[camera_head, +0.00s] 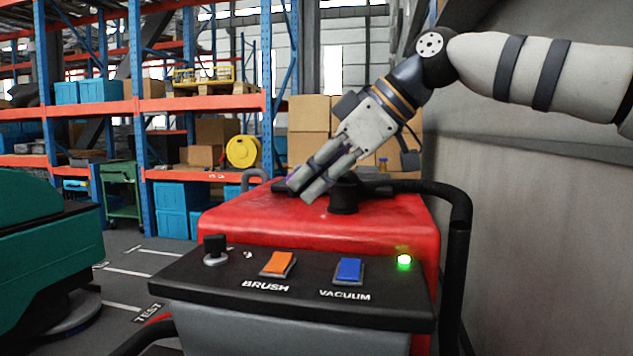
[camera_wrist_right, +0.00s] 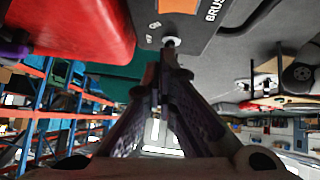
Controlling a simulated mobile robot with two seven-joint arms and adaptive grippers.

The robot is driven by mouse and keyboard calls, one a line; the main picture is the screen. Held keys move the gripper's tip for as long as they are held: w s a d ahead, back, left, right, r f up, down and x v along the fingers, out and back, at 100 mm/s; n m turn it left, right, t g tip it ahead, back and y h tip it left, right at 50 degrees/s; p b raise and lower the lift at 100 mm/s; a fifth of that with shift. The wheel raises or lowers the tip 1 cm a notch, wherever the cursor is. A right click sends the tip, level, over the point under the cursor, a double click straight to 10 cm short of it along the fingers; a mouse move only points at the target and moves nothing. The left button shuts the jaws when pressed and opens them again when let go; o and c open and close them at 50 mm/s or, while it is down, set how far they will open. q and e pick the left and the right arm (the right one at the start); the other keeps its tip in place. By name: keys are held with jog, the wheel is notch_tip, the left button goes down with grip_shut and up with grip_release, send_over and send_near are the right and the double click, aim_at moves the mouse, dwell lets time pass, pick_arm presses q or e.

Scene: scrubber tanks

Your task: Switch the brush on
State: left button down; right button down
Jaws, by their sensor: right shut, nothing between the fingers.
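The orange brush switch (camera_head: 277,264) sits on the sloped black panel (camera_head: 300,307) of the red machine, above the printed word BRUSH. Its orange face also shows at the top edge of the right wrist view (camera_wrist_right: 178,5). I cannot tell which way the rocker is tipped. My right gripper (camera_head: 302,188) is shut and empty, above the red body and behind the panel, apart from the switch. In the right wrist view its closed fingers (camera_wrist_right: 168,72) point up toward the panel. My left gripper is not in view.
A black handle tube (camera_head: 459,240) runs down the right side. A grey wall (camera_head: 540,220) stands at right, a teal machine (camera_head: 45,250) at left.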

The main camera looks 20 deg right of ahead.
send_over(287, 254)
jog(key=f, duration=0.4)
jog(key=shift+s+a+f+b, duration=0.25)
jog(key=shift+f+b, duration=0.05)
jog(key=shift+f, duration=0.05)
notch_tip(287, 254, down, 2)
jog(key=shift+w+d+f, duration=0.1)
jog(key=shift+d, duration=0.05)
jog(key=shift+f, duration=0.55)
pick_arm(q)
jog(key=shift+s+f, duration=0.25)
pick_arm(e)
jog(key=shift+w+d, duration=0.1)
